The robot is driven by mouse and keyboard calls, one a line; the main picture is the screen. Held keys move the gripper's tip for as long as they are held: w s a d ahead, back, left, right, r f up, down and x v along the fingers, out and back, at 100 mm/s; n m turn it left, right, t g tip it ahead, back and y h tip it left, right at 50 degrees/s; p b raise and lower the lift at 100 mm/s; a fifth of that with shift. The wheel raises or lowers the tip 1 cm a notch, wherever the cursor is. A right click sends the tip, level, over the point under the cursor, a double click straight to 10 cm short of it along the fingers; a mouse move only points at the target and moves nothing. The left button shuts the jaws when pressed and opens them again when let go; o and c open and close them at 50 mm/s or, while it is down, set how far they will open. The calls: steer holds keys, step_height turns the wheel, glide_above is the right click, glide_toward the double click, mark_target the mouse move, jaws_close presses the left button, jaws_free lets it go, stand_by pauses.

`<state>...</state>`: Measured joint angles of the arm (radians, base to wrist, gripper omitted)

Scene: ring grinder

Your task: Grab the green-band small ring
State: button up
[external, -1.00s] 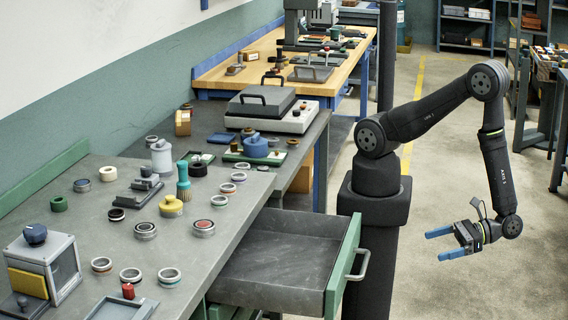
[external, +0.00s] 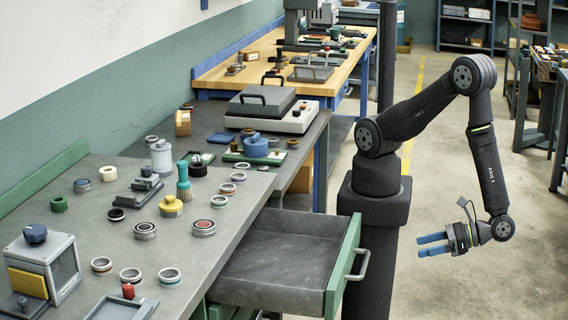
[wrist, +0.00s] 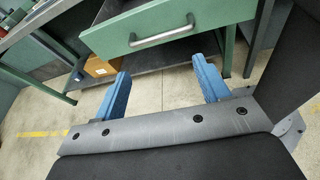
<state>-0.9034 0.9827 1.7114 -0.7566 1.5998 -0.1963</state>
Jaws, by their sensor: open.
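Several small metal rings stand on the grey bench. One at the near edge (external: 169,276) seems to have a green-teal band. Another ring (external: 219,201) in the row along the right edge may also have a greenish band; the bands are too small to tell surely. My gripper (external: 419,245) is open and empty, off to the right of the bench and over the floor, well apart from all rings. In the wrist view my gripper (wrist: 160,67) shows two blue fingers spread wide with nothing between them; no ring is visible there.
An open grey drawer with a green front (external: 344,268) juts out between the bench and my gripper. Its handle (wrist: 162,36) shows ahead of the fingers. Jars, a brush (external: 183,182), a yellow-topped pot (external: 171,206) and a box (external: 45,265) crowd the bench.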

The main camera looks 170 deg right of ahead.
steer(key=w+d+r+m+g+y, duration=0.35)
steer(key=d+m, duration=0.35)
steer(key=d, duration=0.4)
steer(key=w+d+r+m+g+y, duration=0.2)
steer(key=w+d+r+m+y, duration=0.15)
steer(key=d+m, duration=0.55)
steer(key=w+d+r+m+g+y, duration=0.3)
steer(key=d+m+y, duration=0.25)
steer(key=d, duration=0.65)
steer(key=s+d+r+m+t+y, duration=0.15)
steer(key=s+d+r+m, duration=0.3)
steer(key=d, duration=0.45)
steer(key=s+d+r+m+t, duration=0.3)
steer(key=s+d+r+m, duration=0.15)
steer(key=d, duration=0.35)
steer(key=s+d+r+m+t, duration=0.2)
steer(key=s+d+r+m, duration=0.3)
steer(key=d, duration=0.4)
steer(key=shift+m, duration=0.25)
steer(key=f, duration=0.7)
steer(key=w+f, duration=0.1)
steer(key=f, duration=0.3)
steer(key=shift+f, duration=0.35)
steer(key=shift+s+a+f, duration=0.1)
steer(key=shift+f, duration=1.25)
steer(key=shift+a+f, duration=0.1)
steer(key=shift+f, duration=1.25)
steer(key=shift+c, duration=0.2)
steer(key=c, duration=1.1)
